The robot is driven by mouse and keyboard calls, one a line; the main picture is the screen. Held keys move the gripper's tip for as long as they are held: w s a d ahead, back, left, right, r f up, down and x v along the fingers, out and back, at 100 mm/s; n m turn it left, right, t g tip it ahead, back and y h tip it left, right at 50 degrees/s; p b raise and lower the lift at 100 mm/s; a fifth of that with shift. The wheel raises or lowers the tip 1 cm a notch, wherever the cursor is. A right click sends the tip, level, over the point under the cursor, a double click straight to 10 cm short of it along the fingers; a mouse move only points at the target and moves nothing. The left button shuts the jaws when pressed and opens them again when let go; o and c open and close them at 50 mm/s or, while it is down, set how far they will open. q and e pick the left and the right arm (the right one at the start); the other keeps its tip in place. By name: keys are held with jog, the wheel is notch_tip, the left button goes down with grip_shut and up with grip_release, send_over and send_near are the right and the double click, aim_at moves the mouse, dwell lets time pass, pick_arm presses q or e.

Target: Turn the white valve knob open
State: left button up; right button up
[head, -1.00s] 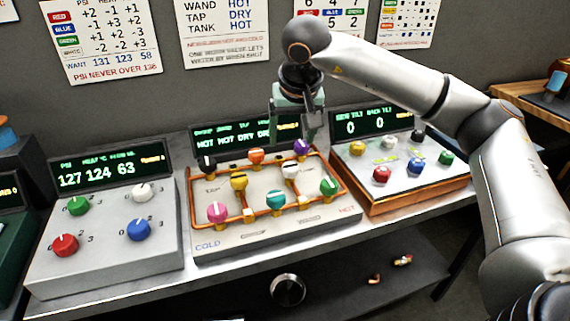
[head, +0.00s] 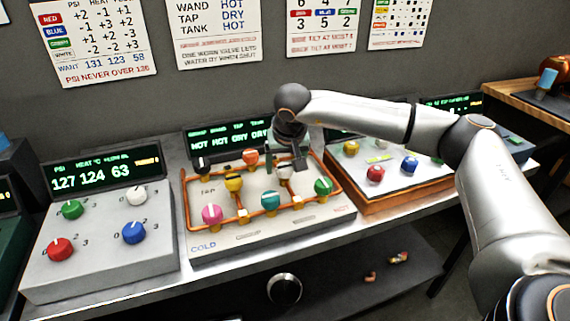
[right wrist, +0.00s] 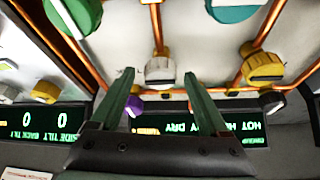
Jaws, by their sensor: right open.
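The white valve knob (head: 286,171) sits on the copper-piped middle panel, right of centre, partly hidden behind my right gripper (head: 285,160) in the head view. In the right wrist view the white knob (right wrist: 160,71) lies just beyond and between the fingertips. My right gripper (right wrist: 160,80) points down at it with its fingers apart, one on each side, and holds nothing. Whether a finger touches the knob I cannot tell. My left gripper is out of view.
Close by on the middle panel are an orange knob (head: 250,157), a yellow knob (head: 233,182), a teal knob (head: 268,200) and a green knob (head: 323,186). A purple knob (right wrist: 134,106) shows beside a finger. A display (head: 230,137) stands behind.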

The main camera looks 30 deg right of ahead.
grip_shut()
dwell(0.7)
